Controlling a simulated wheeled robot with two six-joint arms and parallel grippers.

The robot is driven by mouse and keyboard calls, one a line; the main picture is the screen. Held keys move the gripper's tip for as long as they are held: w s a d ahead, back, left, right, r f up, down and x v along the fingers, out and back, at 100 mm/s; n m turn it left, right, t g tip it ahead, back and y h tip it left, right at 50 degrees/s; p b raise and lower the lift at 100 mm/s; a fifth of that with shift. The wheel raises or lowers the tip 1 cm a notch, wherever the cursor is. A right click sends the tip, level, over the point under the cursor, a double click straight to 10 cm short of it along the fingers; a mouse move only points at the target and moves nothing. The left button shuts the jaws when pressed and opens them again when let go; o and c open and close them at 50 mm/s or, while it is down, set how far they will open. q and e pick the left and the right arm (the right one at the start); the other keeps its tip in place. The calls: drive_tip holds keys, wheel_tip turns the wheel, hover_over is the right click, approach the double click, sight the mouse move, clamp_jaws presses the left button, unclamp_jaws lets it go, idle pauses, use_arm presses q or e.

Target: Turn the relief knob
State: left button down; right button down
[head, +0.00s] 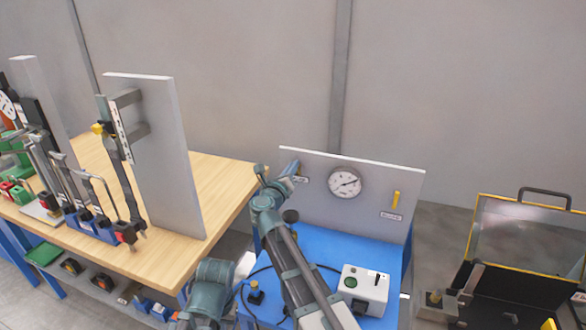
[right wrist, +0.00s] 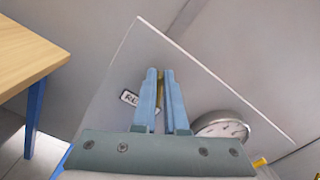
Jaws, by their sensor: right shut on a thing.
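The relief knob (right wrist: 160,90) is a narrow brass-yellow piece on the grey panel (head: 320,165). In the right wrist view it shows between the fingers, mostly covered by them. A white label (right wrist: 131,99) beside it begins with R; the rest is hidden. My right gripper (head: 295,167) is at the panel's upper left in the head view, left of the gauge. In the right wrist view its blue fingers (right wrist: 162,86) are shut on the knob. I cannot tell how far the knob is turned. My left gripper does not show.
A round gauge (head: 345,183) and a yellow handle (head: 396,199) are on the same panel. A white box (head: 364,290) stands on the blue bench (head: 390,262). A wooden table (head: 225,178) with tools is left; an open black case (head: 510,285) is right.

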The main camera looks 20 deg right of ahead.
drive_tip(key=shift+s+f+n, duration=0.1)
drive_tip(key=shift+f+n, duration=0.05)
drive_tip(key=shift+n, duration=0.35)
drive_tip(key=c, duration=1)
unclamp_jaws()
drive_tip(key=shift+o, duration=0.2)
